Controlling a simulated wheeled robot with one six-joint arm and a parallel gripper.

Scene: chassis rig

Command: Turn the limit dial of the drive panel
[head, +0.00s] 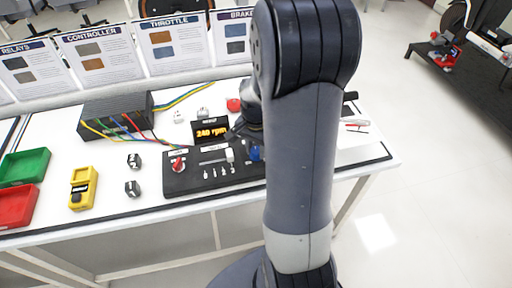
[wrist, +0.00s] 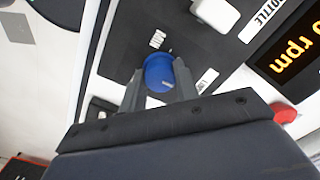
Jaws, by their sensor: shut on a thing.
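The drive panel (head: 205,172) is a black box lying on the white table in the head view. The limit dial (wrist: 159,73) is a round blue knob on the panel next to a small white label in the wrist view. It also shows in the head view (head: 255,153), partly behind my arm. My gripper (wrist: 158,82) is shut on the blue dial, with one finger on each side of it. In the head view my arm hides the gripper and the panel's right end.
A display (head: 211,131) reading 240 rpm stands behind the panel. The panel also carries a red knob (head: 178,164) and a white throttle slider (wrist: 216,14). A black box with coloured wires (head: 115,112), a yellow meter (head: 83,188) and green (head: 25,166) and red bins stand to the left.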

